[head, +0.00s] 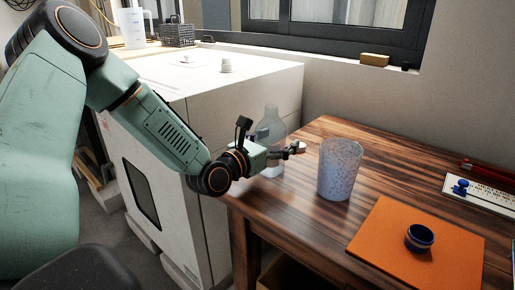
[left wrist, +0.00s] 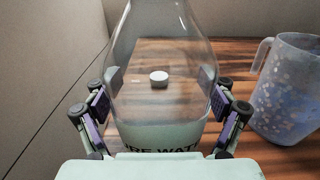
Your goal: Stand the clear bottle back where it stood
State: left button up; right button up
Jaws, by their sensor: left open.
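The clear bottle (head: 271,124) stands upright at the left side of the wooden table, beside the white oven. Its lower part holds pale liquid, and it shows large in the left wrist view (left wrist: 160,50), with its top cut off. My left gripper (head: 278,150) is open at the bottle. In the left wrist view its two fingers (left wrist: 160,104) are on either side of the bottle's lower body, with no clear grip on it. The gripper partly hides the bottle in the head view. My right gripper is not in view.
A speckled jug (head: 340,170) stands close right of the bottle. An orange mat (head: 390,243) with a dark round cap (head: 419,237) lies at front right. A small white disc (left wrist: 159,78) shows through the bottle. The white oven (head: 245,82) rises left of the table (head: 300,215).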

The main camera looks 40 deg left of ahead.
aim_at(269, 142)
pick_arm(q)
jog(key=s, duration=0.1)
jog(key=s+p, duration=0.1)
jog(key=s, duration=0.1)
jog(key=shift+a+r, duration=0.15)
jog(key=shift+a, duration=0.1)
jog(key=shift+s+p, duration=1.05)
jog(key=shift+s, duration=0.1)
jog(key=s+p, duration=0.4)
jog(key=s, duration=0.1)
jog(key=shift+a+p, duration=0.25)
jog(key=shift+p, duration=0.1)
jog(key=shift+s, duration=0.3)
